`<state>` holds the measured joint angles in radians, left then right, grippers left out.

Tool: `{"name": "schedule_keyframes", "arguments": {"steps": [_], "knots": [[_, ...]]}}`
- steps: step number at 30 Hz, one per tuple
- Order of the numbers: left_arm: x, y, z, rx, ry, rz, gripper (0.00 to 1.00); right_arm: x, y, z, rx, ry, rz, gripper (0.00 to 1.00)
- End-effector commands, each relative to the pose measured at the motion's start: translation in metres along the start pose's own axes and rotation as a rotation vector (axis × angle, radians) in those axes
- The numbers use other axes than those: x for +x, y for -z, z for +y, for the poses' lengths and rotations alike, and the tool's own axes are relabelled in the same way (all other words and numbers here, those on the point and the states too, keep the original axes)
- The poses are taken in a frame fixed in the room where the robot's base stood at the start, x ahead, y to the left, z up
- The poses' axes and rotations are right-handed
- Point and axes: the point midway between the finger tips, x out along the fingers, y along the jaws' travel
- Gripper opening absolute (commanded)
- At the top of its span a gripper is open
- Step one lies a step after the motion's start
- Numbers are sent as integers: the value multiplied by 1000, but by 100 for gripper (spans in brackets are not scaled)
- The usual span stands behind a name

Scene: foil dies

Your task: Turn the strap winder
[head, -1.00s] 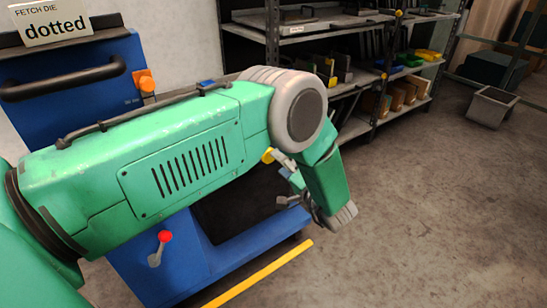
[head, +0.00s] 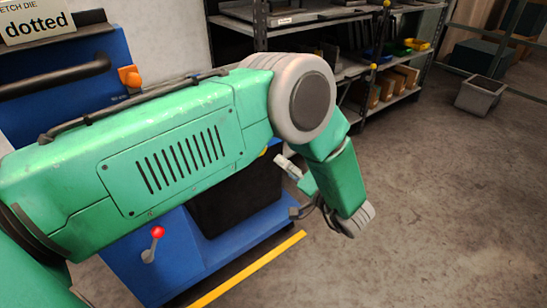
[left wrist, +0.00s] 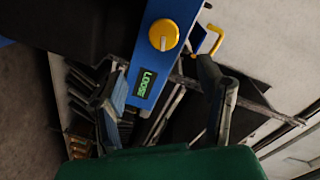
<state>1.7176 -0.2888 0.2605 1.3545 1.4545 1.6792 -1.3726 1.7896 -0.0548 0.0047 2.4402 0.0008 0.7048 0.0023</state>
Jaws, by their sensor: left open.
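The strap winder, a round yellow knob (left wrist: 164,35) with a pale pointer mark, sits on a blue strip in the left wrist view. A small green display (left wrist: 147,83) beside it seems to read "LOOSE". My left gripper (left wrist: 160,67) is open, with its two fingers on either side of the blue strip in the picture and the knob beyond the fingertips. It holds nothing that I can see. In the head view my left gripper (head: 294,190) is partly hidden behind my green arm, in front of the blue cart (head: 135,255). My right gripper is not in view.
The cart carries a black block (head: 235,205), a red-tipped lever (head: 154,243) and an orange knob (head: 130,76). A yellow line (head: 250,270) marks the floor. Shelves (head: 350,65) stand behind. A yellow hook (left wrist: 216,40) is near the winder.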

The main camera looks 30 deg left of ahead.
Motion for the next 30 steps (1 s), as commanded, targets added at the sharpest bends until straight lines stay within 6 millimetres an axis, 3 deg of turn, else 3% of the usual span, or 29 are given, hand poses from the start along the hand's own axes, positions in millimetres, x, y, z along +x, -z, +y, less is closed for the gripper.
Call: {"name": "schedule_keyframes", "arguments": {"steps": [6, 12, 20, 30], "knots": [[-2, 14, -27, -548, -114, -139, 61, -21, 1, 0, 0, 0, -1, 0], [-9, 18, -38, -901, -155, -259, 61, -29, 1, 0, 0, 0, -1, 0], [1, 14, -34, -995, -158, -294, 61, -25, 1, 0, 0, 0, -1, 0], [67, 2, -15, -993, -156, -293, 61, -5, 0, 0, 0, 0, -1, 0]]}}
